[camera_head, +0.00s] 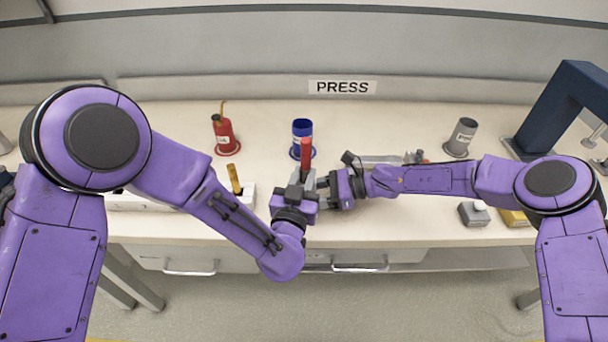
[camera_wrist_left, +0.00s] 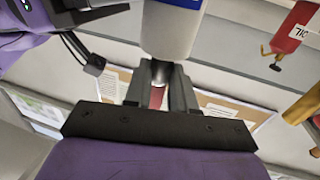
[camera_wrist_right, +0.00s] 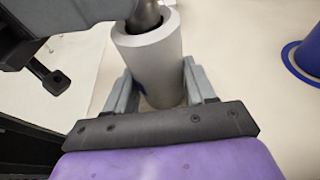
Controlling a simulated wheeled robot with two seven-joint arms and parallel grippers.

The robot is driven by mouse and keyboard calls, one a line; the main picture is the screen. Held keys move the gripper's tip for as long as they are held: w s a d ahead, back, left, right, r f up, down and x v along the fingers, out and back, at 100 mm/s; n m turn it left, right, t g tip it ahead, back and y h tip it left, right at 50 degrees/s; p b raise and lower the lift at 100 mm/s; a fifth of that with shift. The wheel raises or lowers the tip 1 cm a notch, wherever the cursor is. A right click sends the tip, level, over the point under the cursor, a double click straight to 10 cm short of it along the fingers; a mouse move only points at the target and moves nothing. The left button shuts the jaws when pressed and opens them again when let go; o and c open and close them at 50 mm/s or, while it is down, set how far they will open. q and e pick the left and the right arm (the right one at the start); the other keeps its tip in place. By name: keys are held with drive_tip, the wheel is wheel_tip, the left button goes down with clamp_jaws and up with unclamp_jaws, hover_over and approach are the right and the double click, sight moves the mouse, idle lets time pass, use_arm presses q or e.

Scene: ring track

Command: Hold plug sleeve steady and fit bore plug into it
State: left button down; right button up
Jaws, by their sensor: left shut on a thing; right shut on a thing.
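The plug sleeve, a light grey hollow cylinder (camera_wrist_right: 158,65), stands between the fingers of my right gripper (camera_wrist_right: 160,88), which is shut on it. The bore plug has a red handle (camera_head: 306,150) rising above my left gripper (camera_head: 300,184), which is shut on the plug. The plug's dark steel shaft (camera_wrist_right: 147,14) is at the sleeve's open end and appears to be inside its mouth. How deep it sits cannot be told. In the left wrist view, the sleeve (camera_wrist_left: 168,35) lies just beyond the left fingers. My right gripper (camera_head: 331,188) meets the left one in the head view.
A red holder (camera_head: 225,139), a blue holder (camera_head: 302,130) and a grey holder (camera_head: 462,138) stand behind on the bench. A dark blue press frame (camera_head: 545,110) is at right. A gold-handled piece (camera_head: 235,180) stands at left. A small grey block (camera_head: 472,215) lies at front right.

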use_arm(q)
drive_tip(key=shift+f, duration=0.75)
drive_tip(key=c, duration=0.9)
unclamp_jaws()
drive_tip(key=shift+o, duration=0.2)
drive_tip(key=shift+s, duration=0.1)
drive_tip(key=v, duration=0.7)
drive_tip(key=shift+s, duration=0.2)
use_arm(e)
drive_tip(key=o, duration=0.9)
drive_tip(key=shift+c, duration=0.2)
